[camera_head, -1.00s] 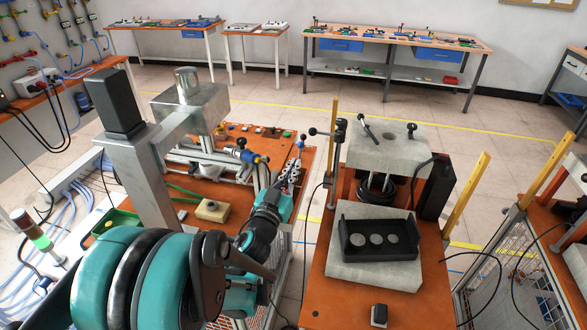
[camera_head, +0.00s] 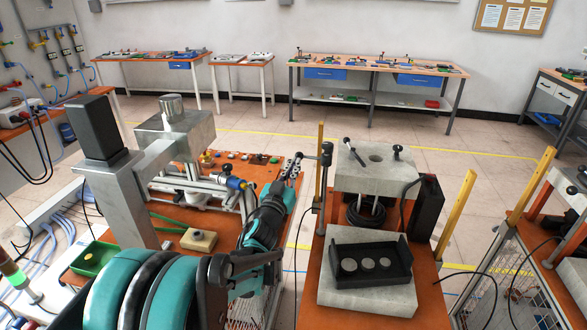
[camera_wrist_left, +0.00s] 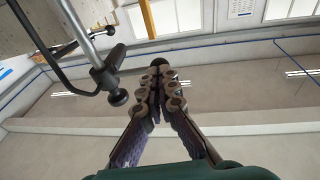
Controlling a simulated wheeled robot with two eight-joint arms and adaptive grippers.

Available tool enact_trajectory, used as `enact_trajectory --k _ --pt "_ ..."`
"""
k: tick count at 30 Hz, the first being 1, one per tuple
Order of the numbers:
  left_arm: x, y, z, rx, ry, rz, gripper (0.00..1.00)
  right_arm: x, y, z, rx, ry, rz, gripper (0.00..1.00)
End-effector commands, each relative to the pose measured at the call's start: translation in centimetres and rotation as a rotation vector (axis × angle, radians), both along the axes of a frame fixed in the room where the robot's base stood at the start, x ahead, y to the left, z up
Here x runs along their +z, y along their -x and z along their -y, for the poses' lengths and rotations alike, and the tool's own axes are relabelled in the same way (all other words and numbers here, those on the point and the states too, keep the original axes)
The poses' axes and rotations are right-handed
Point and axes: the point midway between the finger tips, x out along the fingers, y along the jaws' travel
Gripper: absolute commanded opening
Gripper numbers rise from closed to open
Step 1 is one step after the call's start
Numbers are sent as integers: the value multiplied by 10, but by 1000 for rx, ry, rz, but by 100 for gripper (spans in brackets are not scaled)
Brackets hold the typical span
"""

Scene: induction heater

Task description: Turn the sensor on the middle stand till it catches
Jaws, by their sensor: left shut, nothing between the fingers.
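The sensor (camera_head: 325,153) appears to be the black head with a side arm on a slim metal post, at the left edge of the middle stand (camera_head: 327,270). In the left wrist view the post and its black knobs (camera_wrist_left: 103,73) show at upper left. My left gripper (camera_head: 295,162) is shut and empty, just left of the sensor's side arm. In the wrist view its closed fingers (camera_wrist_left: 158,75) point at open space to the right of the knobs, with a gap between. I cannot tell whether the sensor sits in a catch. My right gripper is out of view.
The middle stand carries a grey block with a black tray (camera_head: 375,281) of round discs, and a raised grey plate (camera_head: 350,180) behind. Yellow posts (camera_head: 458,212) rise beside it. A metal press (camera_head: 120,185) stands at left. Floor shows between the stands.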

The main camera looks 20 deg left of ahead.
Motion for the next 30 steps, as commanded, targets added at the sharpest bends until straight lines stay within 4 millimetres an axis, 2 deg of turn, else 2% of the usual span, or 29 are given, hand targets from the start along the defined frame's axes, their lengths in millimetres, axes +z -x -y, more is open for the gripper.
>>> enact_trajectory --k 20,30 --pt "0 -9 -7 1 -1 0 0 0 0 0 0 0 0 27" --pt "0 -26 -16 1 0 0 0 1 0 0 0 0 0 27"
